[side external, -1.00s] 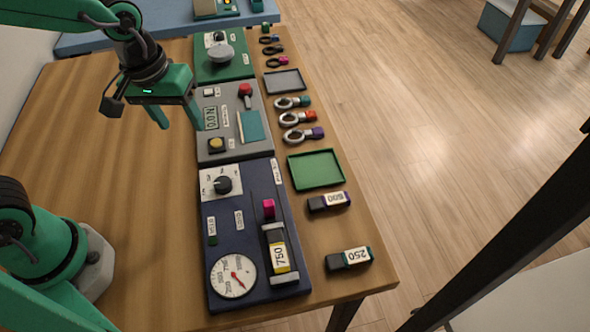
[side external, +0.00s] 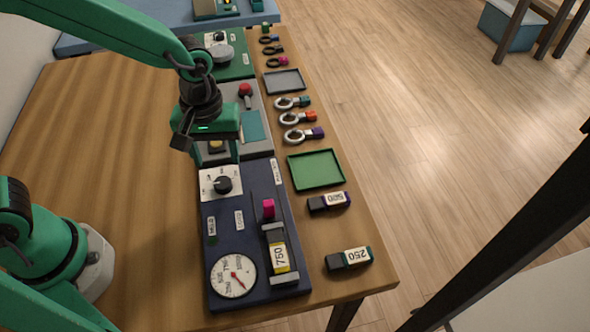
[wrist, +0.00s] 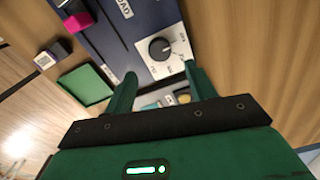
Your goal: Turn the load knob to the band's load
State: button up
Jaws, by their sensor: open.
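The load knob (side external: 222,185) is a round black knob on a white scale plate at the far end of the dark blue unit (side external: 245,215). In the wrist view the knob (wrist: 160,48) lies just beyond my fingertips; its exact setting is too small to read. My gripper (side external: 215,157) is open and empty, above the unit's far end, apart from the knob. The block marked 750 (side external: 279,257), with a yellow band, sits in a holder on the unit. A round dial (side external: 232,276) with a red needle is at the near end.
Blocks marked 500 (side external: 329,201) and 250 (side external: 349,258) lie to the right, near a green tray (side external: 316,170). A grey unit (side external: 258,145) adjoins behind. The wooden table (side external: 130,180) is clear to the left.

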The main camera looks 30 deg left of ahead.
aim_at(222, 181)
jog(key=shift+f, duration=3.5)
jog(key=shift+c, duration=0.5)
jog(key=c, duration=0.9)
